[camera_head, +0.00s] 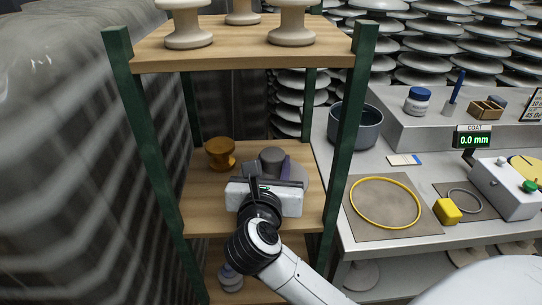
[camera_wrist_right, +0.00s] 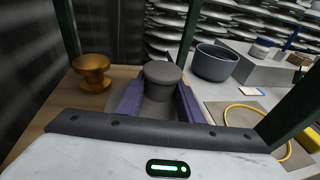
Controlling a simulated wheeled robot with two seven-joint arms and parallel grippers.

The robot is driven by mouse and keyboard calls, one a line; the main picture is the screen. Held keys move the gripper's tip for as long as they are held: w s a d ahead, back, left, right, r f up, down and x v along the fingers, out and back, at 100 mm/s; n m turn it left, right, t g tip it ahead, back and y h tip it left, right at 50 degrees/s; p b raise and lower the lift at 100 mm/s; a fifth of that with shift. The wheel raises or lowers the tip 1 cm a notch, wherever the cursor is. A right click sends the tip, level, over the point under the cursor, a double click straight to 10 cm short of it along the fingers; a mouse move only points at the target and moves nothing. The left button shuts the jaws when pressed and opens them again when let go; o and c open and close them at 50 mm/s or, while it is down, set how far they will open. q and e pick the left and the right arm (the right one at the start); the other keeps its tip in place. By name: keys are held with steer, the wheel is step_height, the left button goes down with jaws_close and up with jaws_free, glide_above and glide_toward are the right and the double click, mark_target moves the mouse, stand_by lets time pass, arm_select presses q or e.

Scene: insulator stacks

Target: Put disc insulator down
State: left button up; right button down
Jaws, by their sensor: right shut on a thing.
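The disc insulator is grey, with a round cap (camera_head: 272,157) above a wide disc (camera_head: 299,172). My right gripper (camera_head: 273,172) reaches in over the middle shelf (camera_head: 196,215) of the rack and is shut on it. In the right wrist view the purple fingers (camera_wrist_right: 158,105) lie on either side of the insulator's neck, below the cap (camera_wrist_right: 163,72). The insulator looks upright, at the shelf. Whether its underside touches the boards is hidden by my gripper. My left gripper is not in view.
A brown-orange spool-shaped insulator (camera_head: 220,153) stands to the left on the same shelf. Green posts (camera_head: 347,130) frame the rack. Cream insulators (camera_head: 188,25) stand on the top shelf (camera_head: 235,55). A bench with a dark pot (camera_head: 356,127) and a yellow ring (camera_head: 386,181) is on the right.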

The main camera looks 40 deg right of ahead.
mark_target(273, 177)
steer(key=shift+f, duration=1.8)
steer(key=shift+f+b, duration=0.1)
steer(key=shift+b, duration=0.2)
steer(key=c, duration=1.6)
jaws_free()
steer(key=shift+f, duration=0.25)
steer(key=o, duration=0.4)
